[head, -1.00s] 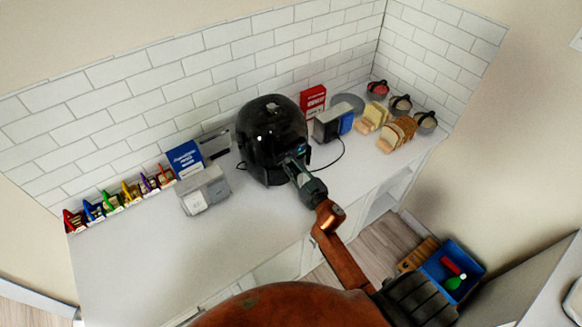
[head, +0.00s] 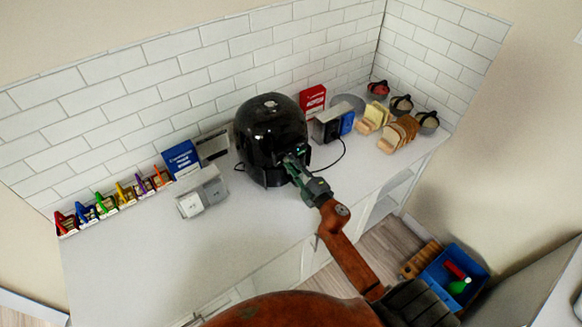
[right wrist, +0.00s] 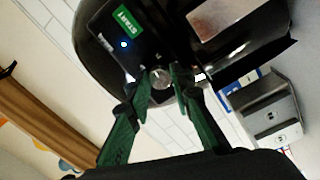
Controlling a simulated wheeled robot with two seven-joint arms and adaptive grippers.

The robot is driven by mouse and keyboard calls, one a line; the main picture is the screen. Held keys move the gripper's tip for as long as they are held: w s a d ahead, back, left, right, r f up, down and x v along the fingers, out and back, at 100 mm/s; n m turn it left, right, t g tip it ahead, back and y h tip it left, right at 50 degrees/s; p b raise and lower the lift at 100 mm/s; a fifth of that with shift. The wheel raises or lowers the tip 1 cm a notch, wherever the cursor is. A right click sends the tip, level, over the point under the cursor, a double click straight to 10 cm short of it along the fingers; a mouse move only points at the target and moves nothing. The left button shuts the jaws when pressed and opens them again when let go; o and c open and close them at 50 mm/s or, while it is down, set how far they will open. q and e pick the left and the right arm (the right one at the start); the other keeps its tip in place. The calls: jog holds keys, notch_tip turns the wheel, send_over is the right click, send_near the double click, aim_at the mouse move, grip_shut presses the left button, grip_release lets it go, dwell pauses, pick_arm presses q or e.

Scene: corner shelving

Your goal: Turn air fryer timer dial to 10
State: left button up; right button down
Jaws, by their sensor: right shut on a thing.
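The black air fryer (head: 270,130) stands on the white counter, against the tiled wall. In the right wrist view its front panel (right wrist: 125,30) shows a green START label and a small lit blue light. My right gripper (head: 292,162) reaches the front of the fryer. In the right wrist view the green fingers of my right gripper (right wrist: 158,85) are closed around a small round silver dial (right wrist: 160,76). The dial's numbers and pointer cannot be read. My left gripper is not in view.
A white and grey box (head: 203,195) and a blue box (head: 182,160) stand left of the fryer. A toaster (head: 328,124) and bread (head: 398,134) are to its right. A blue crate (head: 452,275) is on the floor. The counter's front left is clear.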

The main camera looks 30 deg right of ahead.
jog(key=n+b, duration=0.2)
jog(key=n, duration=0.6)
jog(key=shift+y, duration=0.3)
jog(key=shift+n+b, duration=0.3)
jog(key=shift+n, duration=0.1)
jog(key=c, duration=1.7)
grip_release()
jog(key=shift+s, duration=0.1)
jog(key=s, duration=0.4)
jog(key=s+d, duration=0.1)
jog(key=s, duration=0.6)
jog(key=shift+s+d+f, duration=0.2)
jog(key=shift+s+f, duration=0.1)
jog(key=shift+s, duration=0.1)
